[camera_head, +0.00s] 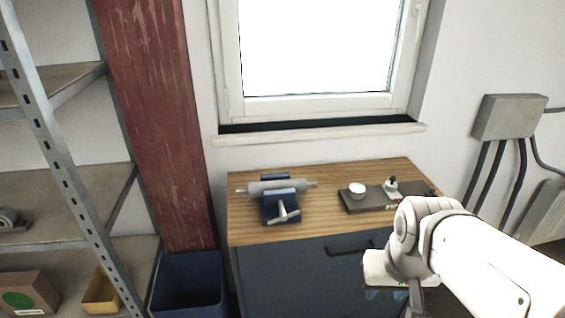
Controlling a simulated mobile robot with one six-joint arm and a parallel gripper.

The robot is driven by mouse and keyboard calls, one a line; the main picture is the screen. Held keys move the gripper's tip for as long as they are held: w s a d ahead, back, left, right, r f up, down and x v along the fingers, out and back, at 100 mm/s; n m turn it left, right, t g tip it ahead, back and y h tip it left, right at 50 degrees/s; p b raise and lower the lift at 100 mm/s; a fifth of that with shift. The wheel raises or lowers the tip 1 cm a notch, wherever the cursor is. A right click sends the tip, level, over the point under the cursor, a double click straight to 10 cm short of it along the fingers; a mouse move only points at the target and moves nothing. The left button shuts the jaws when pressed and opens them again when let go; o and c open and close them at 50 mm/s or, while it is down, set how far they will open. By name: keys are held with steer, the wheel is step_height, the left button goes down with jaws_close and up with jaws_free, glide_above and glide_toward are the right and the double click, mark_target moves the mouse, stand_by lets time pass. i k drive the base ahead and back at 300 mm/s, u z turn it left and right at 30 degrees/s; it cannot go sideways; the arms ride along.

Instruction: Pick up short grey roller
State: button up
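A short grey roller (268,188), with thin shaft ends sticking out on both sides, lies level across a blue vise (283,208) on the wooden worktop (330,177). The vise's jaws show behind and in front of the roller's middle. Whether they grip it tightly I cannot tell. My arm comes in from the right, in front of the cabinet. My gripper (392,290) is at the bottom of the picture, lower than the worktop and to the right of the roller, apart from it. Its fingers are mostly hidden or cut off, so their opening does not show.
A dark tray (365,206) with a white round piece (357,189) and a small fitting (391,186) lies right of the vise. A dark cabinet (290,275) with a handle is below. A blue bin (187,262) and metal shelves (62,160) stand left. A window is behind.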

mark_target(255, 190)
steer(key=z, duration=0.05)
steer(key=i, duration=1)
steer(key=u, duration=0.05)
